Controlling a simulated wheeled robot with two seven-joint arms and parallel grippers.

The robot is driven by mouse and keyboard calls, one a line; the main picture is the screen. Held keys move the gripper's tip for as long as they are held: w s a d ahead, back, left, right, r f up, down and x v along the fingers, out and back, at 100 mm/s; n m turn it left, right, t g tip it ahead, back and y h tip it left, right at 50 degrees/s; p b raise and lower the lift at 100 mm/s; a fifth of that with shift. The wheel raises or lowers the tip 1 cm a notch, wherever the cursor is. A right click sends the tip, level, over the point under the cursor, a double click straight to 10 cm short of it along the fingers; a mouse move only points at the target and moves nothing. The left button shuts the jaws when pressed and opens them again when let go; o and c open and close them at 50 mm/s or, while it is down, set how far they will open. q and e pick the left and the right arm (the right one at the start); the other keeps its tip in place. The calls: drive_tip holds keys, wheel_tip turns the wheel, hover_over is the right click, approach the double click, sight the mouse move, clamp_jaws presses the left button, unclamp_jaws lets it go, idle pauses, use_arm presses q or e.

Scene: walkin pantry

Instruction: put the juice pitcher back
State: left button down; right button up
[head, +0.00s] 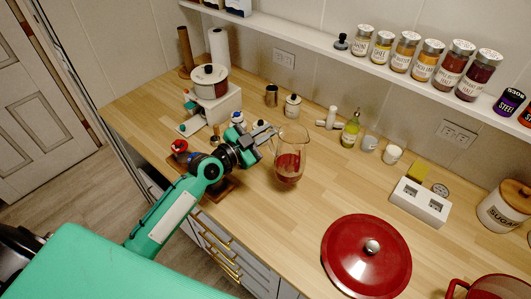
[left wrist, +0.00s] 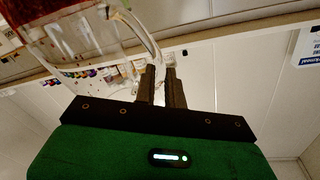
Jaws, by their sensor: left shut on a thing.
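The juice pitcher (head: 289,168) is clear glass with red juice in its lower part. It is upright near the middle of the counter in the head view. My left gripper (head: 264,140) reaches it from the left and is shut on its handle. In the left wrist view the pitcher (left wrist: 75,38) fills the upper left, and its clear handle passes between the fingers of my left gripper (left wrist: 161,80). I cannot tell whether the pitcher's base touches the counter. My right gripper is not in view.
A wooden counter (head: 255,215) has free room around the pitcher. A red lid (head: 350,262) lies in front to the right. A green-yellow bottle (head: 350,132) and small cups stand behind. A shelf holds several spice jars (head: 407,50).

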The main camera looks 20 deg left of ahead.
sight(269, 143)
use_arm(q)
wheel_tip(269, 143, down, 5)
drive_tip(key=shift+f+b, duration=0.2)
drive_tip(key=shift+b, duration=0.45)
drive_tip(key=shift+f+b, duration=0.75)
drive_tip(key=shift+f, duration=0.75)
drive_tip(key=shift+f, duration=0.15)
drive_tip(key=c, duration=1.5)
unclamp_jaws()
